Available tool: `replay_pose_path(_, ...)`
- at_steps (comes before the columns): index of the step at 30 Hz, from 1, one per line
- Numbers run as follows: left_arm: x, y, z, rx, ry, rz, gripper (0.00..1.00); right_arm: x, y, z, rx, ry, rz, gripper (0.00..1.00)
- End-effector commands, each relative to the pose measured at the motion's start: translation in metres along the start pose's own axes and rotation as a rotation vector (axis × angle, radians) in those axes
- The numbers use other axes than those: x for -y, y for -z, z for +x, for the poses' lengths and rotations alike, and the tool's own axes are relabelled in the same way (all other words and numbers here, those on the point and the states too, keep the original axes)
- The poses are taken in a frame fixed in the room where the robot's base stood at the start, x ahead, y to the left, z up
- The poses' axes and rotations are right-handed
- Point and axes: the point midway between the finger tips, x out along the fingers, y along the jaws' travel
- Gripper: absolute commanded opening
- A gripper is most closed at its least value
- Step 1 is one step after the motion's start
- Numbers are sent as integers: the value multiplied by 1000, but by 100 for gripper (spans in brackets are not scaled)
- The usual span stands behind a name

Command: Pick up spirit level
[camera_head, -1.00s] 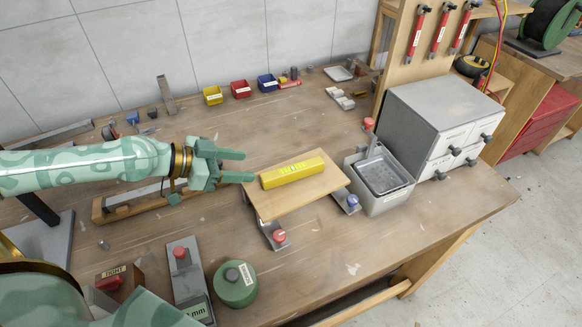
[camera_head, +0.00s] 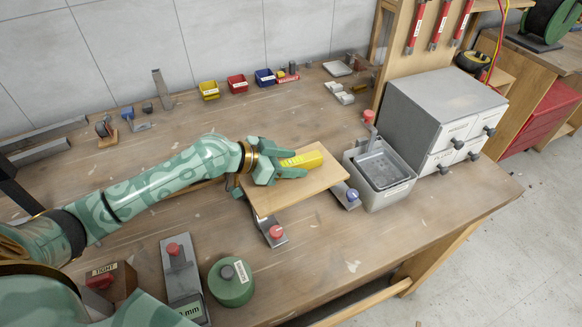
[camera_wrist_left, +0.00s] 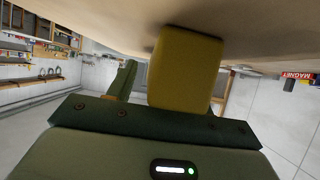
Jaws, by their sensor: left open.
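The spirit level (camera_head: 306,159), a yellow bar, lies on a raised wooden board (camera_head: 297,190) on the workbench. My left gripper (camera_head: 282,162) is open at the level's left end and covers that end in the head view. In the left wrist view the level (camera_wrist_left: 184,70) stands out close in front of the palm, with one dark finger apart from it on the left. The other finger is mostly hidden behind the level there. I cannot tell whether either finger touches it. My right gripper is not in view.
A grey metal tub (camera_head: 378,170) stands just right of the board, with a grey drawer cabinet (camera_head: 440,115) behind it. A green round tin (camera_head: 232,282) and a gauge block (camera_head: 181,272) stand in front. Small bins line the back; the bench's front right is clear.

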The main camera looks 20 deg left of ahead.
Motion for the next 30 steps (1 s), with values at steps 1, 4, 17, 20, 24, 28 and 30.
replay_pose_path(1, 0, 0, 2, -1, 0, 0, 51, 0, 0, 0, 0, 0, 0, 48)
replay_pose_path(4, 0, 0, 2, 0, 0, 1, 51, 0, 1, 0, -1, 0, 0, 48)
replay_pose_path(17, 0, 1, 1, -1, 1, 0, 0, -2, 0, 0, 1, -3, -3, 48)
replay_pose_path(20, 0, 1, 1, -1, 1, 0, 0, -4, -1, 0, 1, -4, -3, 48)
replay_pose_path(24, 0, 6, -2, -1, 1, 2, 0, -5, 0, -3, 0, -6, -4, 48)
replay_pose_path(28, 0, 22, -10, -4, 1, 4, 0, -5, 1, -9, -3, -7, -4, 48)
replay_pose_path(30, 0, 34, -17, -4, 2, 6, 0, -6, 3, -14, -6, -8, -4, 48)
